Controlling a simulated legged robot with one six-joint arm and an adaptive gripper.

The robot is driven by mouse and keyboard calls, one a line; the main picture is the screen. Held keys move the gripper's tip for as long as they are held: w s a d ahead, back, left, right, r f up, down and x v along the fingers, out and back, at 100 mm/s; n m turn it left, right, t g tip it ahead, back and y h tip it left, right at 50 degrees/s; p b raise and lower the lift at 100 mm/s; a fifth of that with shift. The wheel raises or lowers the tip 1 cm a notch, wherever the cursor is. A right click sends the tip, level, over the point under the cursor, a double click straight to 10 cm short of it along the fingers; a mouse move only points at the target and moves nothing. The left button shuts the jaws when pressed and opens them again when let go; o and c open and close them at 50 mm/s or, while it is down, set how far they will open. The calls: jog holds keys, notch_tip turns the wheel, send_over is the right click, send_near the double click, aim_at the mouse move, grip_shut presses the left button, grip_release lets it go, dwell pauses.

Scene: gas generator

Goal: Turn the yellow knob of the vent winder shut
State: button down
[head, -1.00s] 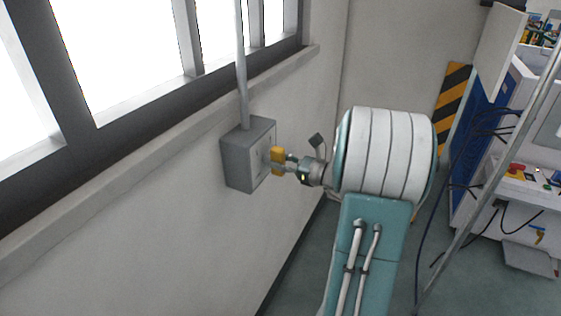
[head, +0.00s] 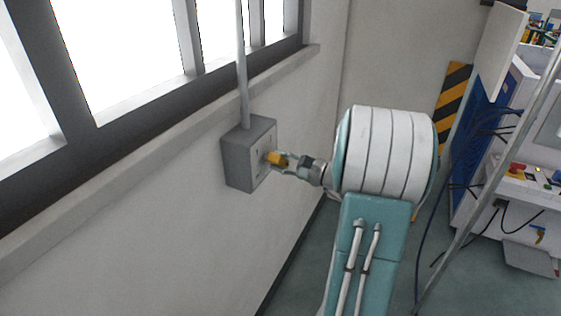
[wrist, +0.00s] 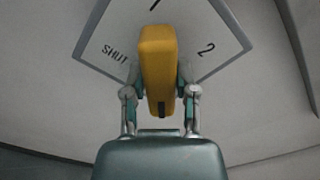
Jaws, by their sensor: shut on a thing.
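The yellow knob (head: 275,159) stands out from the front of the grey vent winder box (head: 240,163) on the wall. In the wrist view the knob (wrist: 158,62) is a long yellow bar with a small dark mark at its near end. My gripper (head: 284,161) is shut on the knob, with one finger on each side of it in the wrist view (wrist: 160,85). Behind the knob, the pale plate (wrist: 110,30) shows "SHUT" at left, "1" at top and "2" at right. The plate looks rotated in this view. The knob's far end lies near the "1".
A grey pipe (head: 242,70) rises from the box past the window ledge (head: 150,128). Bare wall (head: 190,235) lies below. At right are a striped panel (head: 450,100), cables and a white machine (head: 525,185). A slanted metal pole (head: 465,230) stands nearer.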

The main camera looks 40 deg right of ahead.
jog(key=shift+f, duration=0.25)
jog(key=shift+c, duration=2)
grip_release()
jog(key=shift+r, duration=0.1)
jog(key=v, duration=1.2)
jog(key=shift+d, duration=0.1)
